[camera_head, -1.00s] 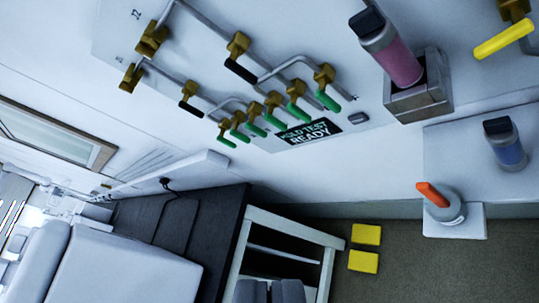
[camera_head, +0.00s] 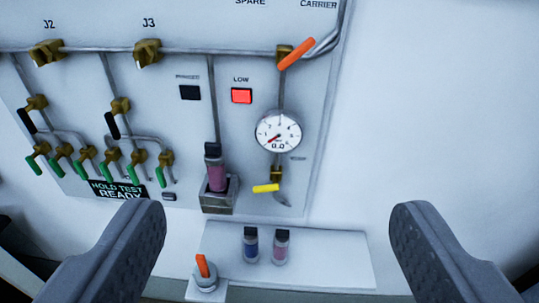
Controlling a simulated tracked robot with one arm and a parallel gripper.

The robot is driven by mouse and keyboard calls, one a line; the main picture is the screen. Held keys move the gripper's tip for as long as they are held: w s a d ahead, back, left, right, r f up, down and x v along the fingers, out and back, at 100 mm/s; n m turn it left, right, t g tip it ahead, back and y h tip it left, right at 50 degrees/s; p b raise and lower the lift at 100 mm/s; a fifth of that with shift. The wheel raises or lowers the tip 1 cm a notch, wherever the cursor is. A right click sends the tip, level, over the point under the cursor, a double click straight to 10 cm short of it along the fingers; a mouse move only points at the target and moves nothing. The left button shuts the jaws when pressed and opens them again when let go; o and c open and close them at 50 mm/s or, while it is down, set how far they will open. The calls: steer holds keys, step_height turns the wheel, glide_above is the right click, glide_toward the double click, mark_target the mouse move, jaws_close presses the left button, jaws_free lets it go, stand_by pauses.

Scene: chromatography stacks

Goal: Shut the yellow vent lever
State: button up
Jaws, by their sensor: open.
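The yellow vent lever (camera_head: 266,188) is on the wall panel, right of centre. It sticks out nearly level to the left from a brass valve (camera_head: 276,174) below the round gauge (camera_head: 278,132). A short grey outlet tip shows just below it. My gripper (camera_head: 277,240) shows as two dark grey fingers at the lower left and lower right, wide apart and empty. The fingers are nearer the camera than the panel, and the lever shows between and above them, apart from both.
An orange lever (camera_head: 297,53) sits above the gauge. A pink column (camera_head: 216,175) stands in a metal holder left of the yellow lever. An orange-handled knob (camera_head: 203,270) is lower left. Blank wall lies right.

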steer(key=w+a+f+p, duration=0.1)
steer(key=w+f, duration=0.8)
steer(key=w, duration=0.2)
steer(key=n+t+p, duration=0.2)
steer(key=n, duration=0.1)
glide_toward(265, 191)
steer(key=shift+h, duration=0.3)
steer(key=shift+w+b, duration=0.3)
steer(key=shift+w, duration=5.1)
steer(key=shift+m, duration=0.3)
steer(key=c, duration=1)
